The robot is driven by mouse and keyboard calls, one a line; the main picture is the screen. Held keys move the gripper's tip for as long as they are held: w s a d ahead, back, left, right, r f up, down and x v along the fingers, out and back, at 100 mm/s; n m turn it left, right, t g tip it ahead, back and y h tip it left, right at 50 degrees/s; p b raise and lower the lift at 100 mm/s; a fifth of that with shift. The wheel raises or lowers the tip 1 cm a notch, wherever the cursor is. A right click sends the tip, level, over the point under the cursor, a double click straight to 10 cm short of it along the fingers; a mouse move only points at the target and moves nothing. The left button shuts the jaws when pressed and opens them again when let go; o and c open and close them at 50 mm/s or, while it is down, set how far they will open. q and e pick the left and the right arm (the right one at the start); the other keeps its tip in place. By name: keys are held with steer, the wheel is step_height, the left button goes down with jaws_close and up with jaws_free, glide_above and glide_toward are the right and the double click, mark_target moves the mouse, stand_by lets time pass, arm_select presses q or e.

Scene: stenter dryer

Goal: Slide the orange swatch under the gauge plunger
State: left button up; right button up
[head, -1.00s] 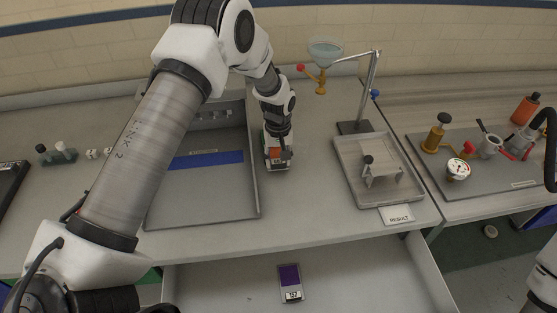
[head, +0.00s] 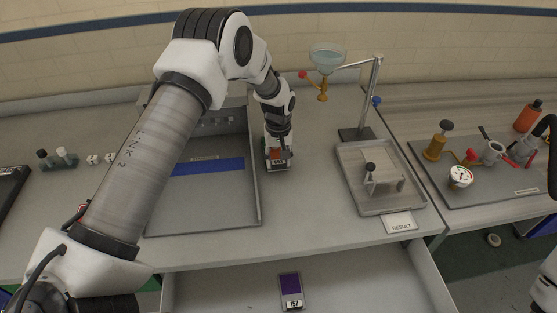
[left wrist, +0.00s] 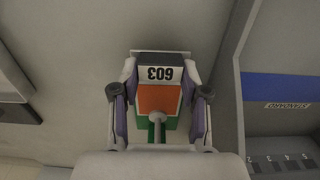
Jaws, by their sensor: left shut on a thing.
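The orange swatch (left wrist: 160,98) with the label 603 lies between the two fingers of my left gripper (left wrist: 158,100), which is shut on it. In the head view the swatch (head: 276,154) is mostly covered by my left gripper (head: 279,148), low over the table right of the grey tray. Green and white parts, which look like the gauge (left wrist: 170,123), show beside and under the swatch. A grey rod with a round end, apparently the plunger (left wrist: 158,118), overlaps the orange face; whether it touches is unclear. My right gripper is not in view.
The large grey tray (head: 252,205) with a blue strip stands close left of my left gripper. A smaller tray (head: 415,203) by the RESULT card (head: 398,223) and a funnel stand (head: 372,95) are to the right. A purple swatch (head: 289,283) lies in the open drawer.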

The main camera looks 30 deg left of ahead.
arm_select(q)
steer(key=shift+w+a, duration=0.15)
steer(key=shift+w, duration=0.1)
steer(key=o, duration=1.2)
steer(key=shift+r, duration=0.15)
